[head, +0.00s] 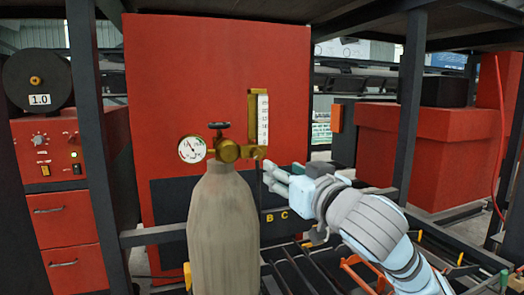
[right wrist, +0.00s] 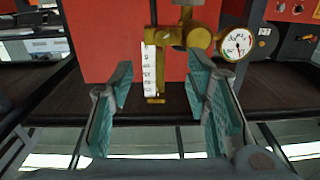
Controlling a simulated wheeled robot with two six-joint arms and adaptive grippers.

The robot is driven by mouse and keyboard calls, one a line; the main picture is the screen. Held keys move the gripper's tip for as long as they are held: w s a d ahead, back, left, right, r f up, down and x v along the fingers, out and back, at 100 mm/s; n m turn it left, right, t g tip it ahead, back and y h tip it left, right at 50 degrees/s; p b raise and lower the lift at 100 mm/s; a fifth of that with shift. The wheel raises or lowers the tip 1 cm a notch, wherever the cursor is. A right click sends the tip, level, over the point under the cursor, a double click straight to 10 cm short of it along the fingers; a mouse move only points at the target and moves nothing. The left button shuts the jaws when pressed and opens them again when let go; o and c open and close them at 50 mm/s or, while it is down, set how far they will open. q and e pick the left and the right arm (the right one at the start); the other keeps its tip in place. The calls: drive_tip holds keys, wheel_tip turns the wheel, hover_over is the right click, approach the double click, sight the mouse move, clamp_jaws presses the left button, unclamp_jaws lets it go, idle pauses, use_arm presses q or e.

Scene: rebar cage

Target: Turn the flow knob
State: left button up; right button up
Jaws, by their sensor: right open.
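A tan gas cylinder (head: 222,225) stands upright with a brass regulator (head: 228,151) on top. A round white gauge (head: 192,149) is on its left and an upright flow tube (head: 263,118) with a white scale on its right. A dark handwheel (head: 219,126) tops the valve. The flow knob is not clearly distinguishable; brass parts show below the tube, near my right gripper (head: 271,175). That gripper is open and empty, just right of the cylinder neck. In the right wrist view, the upside-down flow tube (right wrist: 150,70) appears between the open fingers. My left gripper is not in view.
A large red cabinet (head: 165,80) stands behind the cylinder. A red welding unit (head: 50,150) with a black reel (head: 37,80) is at left. Dark frame posts (head: 90,130) and bars (head: 300,270) surround the area. Red boxes (head: 425,150) stand at right.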

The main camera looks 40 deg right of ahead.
sight(259, 154)
drive_tip(key=p+x, duration=0.4)
drive_tip(key=x, duration=0.8)
drive_tip(key=shift+w+a+r, duration=0.15)
drive_tip(key=shift+w, duration=0.25)
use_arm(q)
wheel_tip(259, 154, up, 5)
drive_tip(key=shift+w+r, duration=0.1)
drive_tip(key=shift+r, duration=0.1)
use_arm(e)
drive_tip(key=shift+s, duration=0.1)
drive_tip(key=shift+c, duration=0.3)
clamp_jaws()
